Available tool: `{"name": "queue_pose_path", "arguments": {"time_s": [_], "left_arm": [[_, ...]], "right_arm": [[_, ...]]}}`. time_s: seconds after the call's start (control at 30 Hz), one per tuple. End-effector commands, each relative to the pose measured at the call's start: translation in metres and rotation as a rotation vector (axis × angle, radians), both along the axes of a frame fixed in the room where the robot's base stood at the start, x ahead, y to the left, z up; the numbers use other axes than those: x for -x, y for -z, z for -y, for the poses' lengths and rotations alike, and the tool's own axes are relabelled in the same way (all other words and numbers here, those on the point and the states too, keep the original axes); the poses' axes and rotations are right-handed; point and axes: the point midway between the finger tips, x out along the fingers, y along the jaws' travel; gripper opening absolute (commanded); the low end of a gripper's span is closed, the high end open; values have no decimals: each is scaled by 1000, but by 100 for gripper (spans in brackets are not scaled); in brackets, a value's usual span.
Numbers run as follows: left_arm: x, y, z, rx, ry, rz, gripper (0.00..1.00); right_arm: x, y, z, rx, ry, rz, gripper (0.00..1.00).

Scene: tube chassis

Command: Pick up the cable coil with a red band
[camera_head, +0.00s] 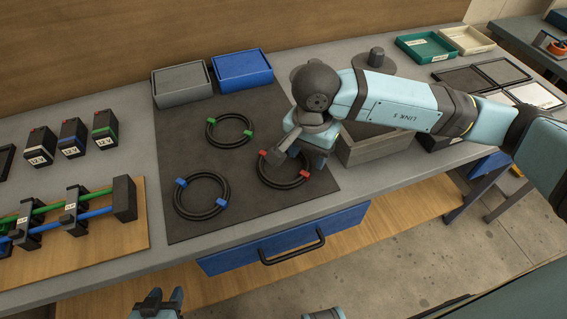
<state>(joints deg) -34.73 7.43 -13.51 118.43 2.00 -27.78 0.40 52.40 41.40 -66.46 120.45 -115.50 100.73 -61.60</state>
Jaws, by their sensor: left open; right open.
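The cable coil with red bands (262,176) lies on the dark mat (255,221), at the mat's right side. My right gripper (276,156) comes down over the coil from above and partly hides its upper part. The gripper is open; whether its fingers touch the coil I cannot tell. A coil with green bands (210,136) lies further back, and a coil with blue bands (179,201) lies to the front left. My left gripper (157,306) is at the bottom edge, open and empty, in front of the table.
A grey bin (182,84) and a blue bin (242,69) stand at the mat's back edge. A grey box (372,150) stands right of my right gripper. Several batteries (72,137) and a wooden board with cables (110,240) are at left.

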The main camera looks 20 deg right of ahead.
Motion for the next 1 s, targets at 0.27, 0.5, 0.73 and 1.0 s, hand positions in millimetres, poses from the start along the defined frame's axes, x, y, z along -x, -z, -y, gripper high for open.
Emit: {"name": "queue_pose_path", "arguments": {"time_s": [0.27,0.5,0.73,1.0], "left_arm": [[0,-4,3,12,-7,-3,43],[0,-1,5,16,-10,-6,43],[0,-1,3,11,-8,-7,43],[1,-1,0,1,-1,-4,43]], "right_arm": [[3,34,-8,-1,0,-5,52],[2,53,-7,-1,0,-1,52],[2,53,-7,-1,0,-1,41],[1,53,-7,-1,0,-1,0]]}}
